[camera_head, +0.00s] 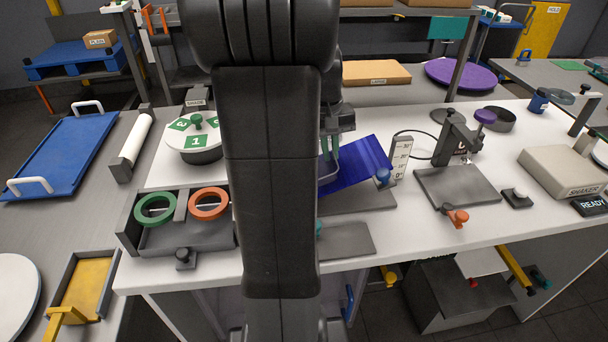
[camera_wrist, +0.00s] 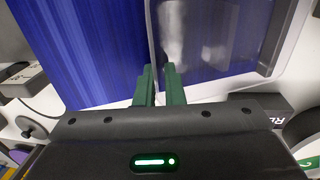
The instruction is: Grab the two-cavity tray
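I cannot pick out a two-cavity tray for certain. My arm covers the middle of the head view. My gripper (camera_head: 328,160) is partly hidden there, beside a tilted blue panel (camera_head: 358,164) with a blue knob (camera_head: 383,177). In the wrist view the green fingertips (camera_wrist: 158,72) have only a narrow gap between them. They point to where a ribbed blue surface (camera_wrist: 75,45) meets a glossy grey, see-through-looking piece (camera_wrist: 215,40). This piece may be the tray. Whether the fingers hold an edge is unclear.
A dark holder (camera_head: 182,238) with green and orange rings stands at the front left. A round numbered dial (camera_head: 194,133) is behind it. A 0-to-30 scale block (camera_head: 401,158) and a stand over a grey plate (camera_head: 455,187) are to the right. A blue tray (camera_head: 62,155) lies far left.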

